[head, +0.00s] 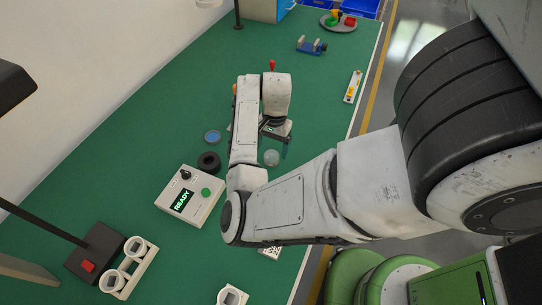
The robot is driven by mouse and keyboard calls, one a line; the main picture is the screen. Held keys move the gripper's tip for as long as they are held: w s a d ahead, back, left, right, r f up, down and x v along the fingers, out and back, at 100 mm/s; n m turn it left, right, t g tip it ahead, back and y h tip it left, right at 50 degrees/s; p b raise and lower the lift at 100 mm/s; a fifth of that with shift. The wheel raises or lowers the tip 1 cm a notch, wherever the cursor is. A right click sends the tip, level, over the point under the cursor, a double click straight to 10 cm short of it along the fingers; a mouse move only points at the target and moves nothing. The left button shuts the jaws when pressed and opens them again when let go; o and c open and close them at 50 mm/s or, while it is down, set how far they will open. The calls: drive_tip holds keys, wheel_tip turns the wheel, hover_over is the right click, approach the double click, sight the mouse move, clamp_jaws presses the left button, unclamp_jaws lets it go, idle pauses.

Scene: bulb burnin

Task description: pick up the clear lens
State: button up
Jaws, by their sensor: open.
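A pale, see-through disc that looks like the clear lens (271,158) lies on the green bench mat, just below my gripper in the picture. My gripper (275,140) hangs over the mat beside it, pointing down. It is open, and nothing shows between its fingers. Its near parts are partly hidden by the arm, so I cannot tell its exact height above the lens. A blue lens (212,136) with a dark rim lies to the left, beyond my forearm.
A black ring (209,162) and a white box (190,196) reading READY stand left of my arm. White ring holders (127,270) stand at lower left. A blue clamp-like fixture (311,46) and a round tray (338,28) sit farther back. The mat at upper left is clear.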

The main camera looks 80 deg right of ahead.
sight(271, 158)
drive_tip(key=shift+a+f, duration=0.2)
drive_tip(key=shift+f, duration=1.25)
drive_tip(key=c, duration=1.1)
